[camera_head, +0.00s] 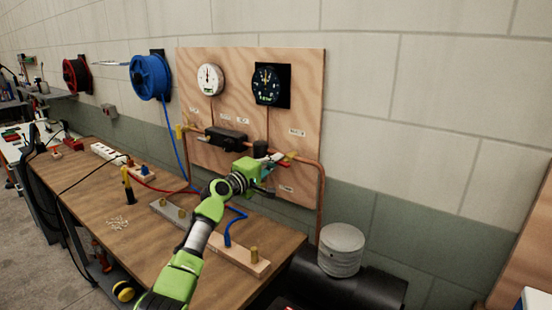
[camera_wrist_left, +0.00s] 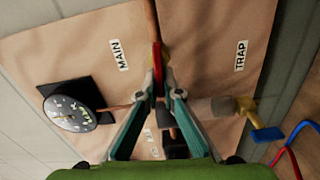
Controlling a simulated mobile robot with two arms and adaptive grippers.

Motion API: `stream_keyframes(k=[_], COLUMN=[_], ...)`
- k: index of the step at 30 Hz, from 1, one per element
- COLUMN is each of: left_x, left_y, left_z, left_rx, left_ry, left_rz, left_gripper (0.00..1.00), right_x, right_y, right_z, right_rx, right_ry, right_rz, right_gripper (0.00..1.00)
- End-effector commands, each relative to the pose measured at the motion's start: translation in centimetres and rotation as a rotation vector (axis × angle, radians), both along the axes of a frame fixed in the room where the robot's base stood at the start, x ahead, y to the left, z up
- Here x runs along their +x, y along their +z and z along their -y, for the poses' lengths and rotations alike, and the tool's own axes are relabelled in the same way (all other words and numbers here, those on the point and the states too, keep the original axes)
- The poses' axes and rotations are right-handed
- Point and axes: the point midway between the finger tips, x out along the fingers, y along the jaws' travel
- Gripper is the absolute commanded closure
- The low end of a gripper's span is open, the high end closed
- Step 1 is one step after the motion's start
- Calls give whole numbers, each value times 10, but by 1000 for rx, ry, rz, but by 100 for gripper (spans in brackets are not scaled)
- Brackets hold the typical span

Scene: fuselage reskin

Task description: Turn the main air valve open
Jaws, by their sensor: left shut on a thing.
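The main air valve sits on the copper pipe at the right of the plywood panel (camera_head: 308,90). In the left wrist view its red handle (camera_wrist_left: 156,58) stands between my fingertips, beside the "MAIN" label (camera_wrist_left: 118,55). My left gripper (camera_head: 272,160) reaches the valve from the front and is shut on the handle; its fingertips also show in the wrist view (camera_wrist_left: 159,82). My gripper and arm hide part of the valve in the head view. My right gripper is not in view.
A white gauge (camera_head: 210,79) and a black gauge (camera_head: 268,84) hang on the panel. A black unit (camera_head: 226,138) sits on the pipe. A blue hose reel (camera_head: 150,77) is left. The wooden bench (camera_head: 85,190) carries blocks, a power strip and cables. A ribbed grey cylinder (camera_head: 341,250) stands right.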

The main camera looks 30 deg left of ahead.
Motion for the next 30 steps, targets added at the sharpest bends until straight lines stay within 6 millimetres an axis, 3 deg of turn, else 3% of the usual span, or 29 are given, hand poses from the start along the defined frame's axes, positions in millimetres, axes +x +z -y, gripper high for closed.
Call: stream_keyframes(k=[9,24,25,27,30], left_x=[0,0,0,0,0], left_y=[-3,-4,-4,-4,-4], left_z=[-1,-1,-1,0,-1], left_rx=[-104,-119,-119,-118,-119], left_ry=[1,1,1,0,0], left_rz=[-16,-20,-20,-20,-19], left_gripper=[100,100,89,76,76], right_x=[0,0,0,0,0], right_y=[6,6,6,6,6], right_z=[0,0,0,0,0], right_rx=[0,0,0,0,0], right_ry=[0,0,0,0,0], right_rz=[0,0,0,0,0], right_gripper=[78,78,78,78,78])
